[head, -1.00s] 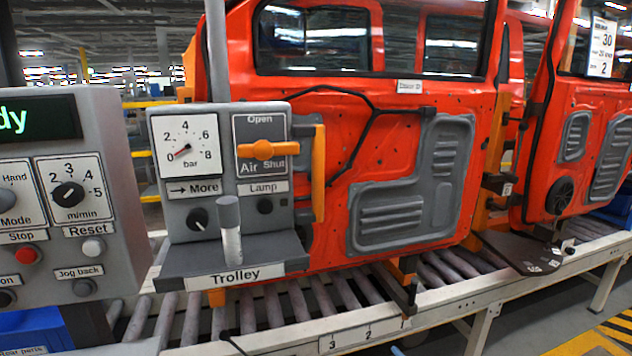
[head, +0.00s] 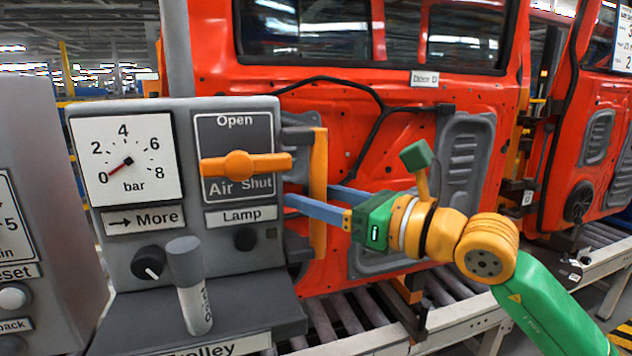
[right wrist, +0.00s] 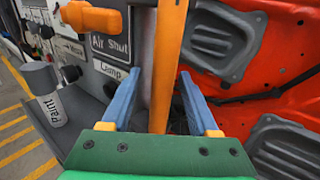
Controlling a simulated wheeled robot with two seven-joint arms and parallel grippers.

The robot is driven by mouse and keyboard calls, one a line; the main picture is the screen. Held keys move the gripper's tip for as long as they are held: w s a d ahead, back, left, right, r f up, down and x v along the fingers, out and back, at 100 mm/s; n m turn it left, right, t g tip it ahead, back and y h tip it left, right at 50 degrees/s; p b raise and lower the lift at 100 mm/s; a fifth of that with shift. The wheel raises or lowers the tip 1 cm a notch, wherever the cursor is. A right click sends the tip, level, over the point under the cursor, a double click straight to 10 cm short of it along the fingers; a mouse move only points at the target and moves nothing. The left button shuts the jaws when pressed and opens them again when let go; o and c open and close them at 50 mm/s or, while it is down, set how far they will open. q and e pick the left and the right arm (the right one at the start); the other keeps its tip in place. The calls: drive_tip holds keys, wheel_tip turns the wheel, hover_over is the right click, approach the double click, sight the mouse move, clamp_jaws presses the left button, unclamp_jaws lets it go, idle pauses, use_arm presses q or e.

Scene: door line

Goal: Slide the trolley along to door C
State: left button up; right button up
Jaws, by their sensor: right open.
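The trolley (head: 280,342) is a grey stand with a gauge reading about 0 bar, a lever marked Open, Air and Shut, knobs and a front shelf. Its upright orange handle (head: 318,235) is on its right side. My right gripper (head: 314,198) has its blue fingers open, one on each side of the handle. The right wrist view shows the handle (right wrist: 167,60) standing between the parted fingers (right wrist: 157,95), with gaps on both sides. The red door beside the trolley carries a label (head: 424,78) that seems to read Door D. My left gripper is out of view.
A paint can (head: 192,290) stands on the trolley's shelf. The red door (head: 345,85) is close behind the handle. A grey control console (head: 35,200) is at the left. The roller line (head: 480,310) runs to the right, where another red door (head: 600,85) stands.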

drive_tip(key=shift+w+f, duration=0.15)
drive_tip(key=shift+w, duration=0.15)
drive_tip(key=shift+s+d, duration=0.15)
drive_tip(key=shift+s, duration=0.1)
drive_tip(key=c, duration=0.6)
clamp_jaws()
drive_tip(key=shift+r, duration=0.2)
